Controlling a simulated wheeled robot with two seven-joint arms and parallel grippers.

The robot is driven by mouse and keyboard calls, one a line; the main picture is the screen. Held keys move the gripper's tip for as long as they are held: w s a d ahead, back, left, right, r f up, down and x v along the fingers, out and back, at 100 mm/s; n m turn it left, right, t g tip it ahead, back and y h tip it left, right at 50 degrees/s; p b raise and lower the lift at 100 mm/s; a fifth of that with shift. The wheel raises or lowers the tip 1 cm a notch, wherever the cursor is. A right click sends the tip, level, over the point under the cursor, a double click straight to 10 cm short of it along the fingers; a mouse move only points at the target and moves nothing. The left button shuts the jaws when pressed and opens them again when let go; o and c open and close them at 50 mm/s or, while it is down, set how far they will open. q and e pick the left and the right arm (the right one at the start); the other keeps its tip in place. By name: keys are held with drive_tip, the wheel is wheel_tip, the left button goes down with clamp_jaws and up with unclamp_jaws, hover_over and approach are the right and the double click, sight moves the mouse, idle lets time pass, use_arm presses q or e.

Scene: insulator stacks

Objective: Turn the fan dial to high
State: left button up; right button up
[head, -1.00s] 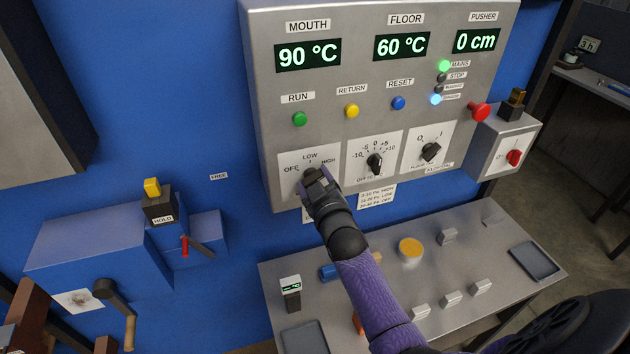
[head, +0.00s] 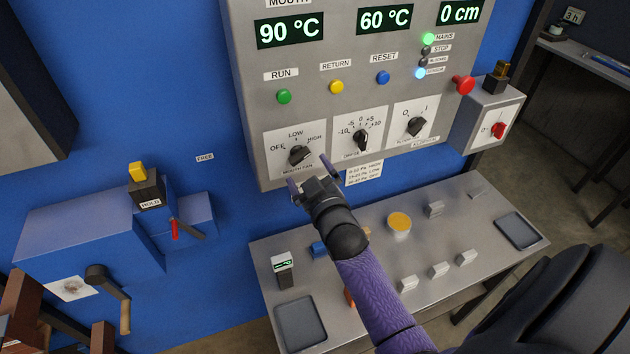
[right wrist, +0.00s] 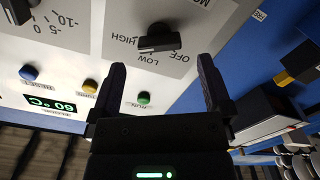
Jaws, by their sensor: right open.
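The mouth fan dial (head: 299,155) is a black knob on a white plate marked OFF, LOW and HIGH, at the lower left of the grey control panel. Its bar slants, with the upper right end toward HIGH. The dial also shows in the right wrist view (right wrist: 160,38), upside down, with the bar's left end by HIGH. My right gripper (head: 310,175) is open and empty, just below and in front of the dial, apart from it. In the right wrist view its two fingers (right wrist: 161,68) are spread wide, with the dial beyond them. My left gripper is out of view.
Two other dials, the offset dial (head: 362,140) and a rightmost dial (head: 415,127), sit to the right. A red pusher button (head: 463,85) sticks out farther right. A metal bench (head: 370,285) with small blocks and trays stands below the panel.

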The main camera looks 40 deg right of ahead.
drive_tip(key=v, duration=0.5)
drive_tip(key=shift+s, duration=0.2)
drive_tip(key=shift+a, duration=0.1)
drive_tip(key=s+a+f+m+g+y, duration=0.1)
drive_tip(key=s+a+f+g+y, duration=0.15)
drive_tip(key=s+a+g, duration=0.55)
drive_tip(key=s+a+f+g+y, duration=0.2)
drive_tip(key=s+a+f+g, duration=0.3)
drive_tip(key=s, duration=0.6)
wheel_tip(320, 180, down, 26)
drive_tip(key=s+d+g+b, duration=0.1)
drive_tip(key=d+g+b, duration=0.1)
drive_tip(key=b, duration=0.9)
drive_tip(key=s+d+f+g+b, duration=0.1)
drive_tip(key=s+f+b, duration=0.4)
drive_tip(key=f, duration=0.6)
drive_tip(key=s+d+f+g+b, duration=0.1)
drive_tip(key=s+f+b, duration=0.4)
drive_tip(key=s+f, duration=0.5)
wheel_tip(320, 180, down, 2)
drive_tip(key=shift+d+f+h, duration=0.25)
drive_tip(key=shift+d+h, duration=0.1)
drive_tip(key=shift+d, duration=0.2)
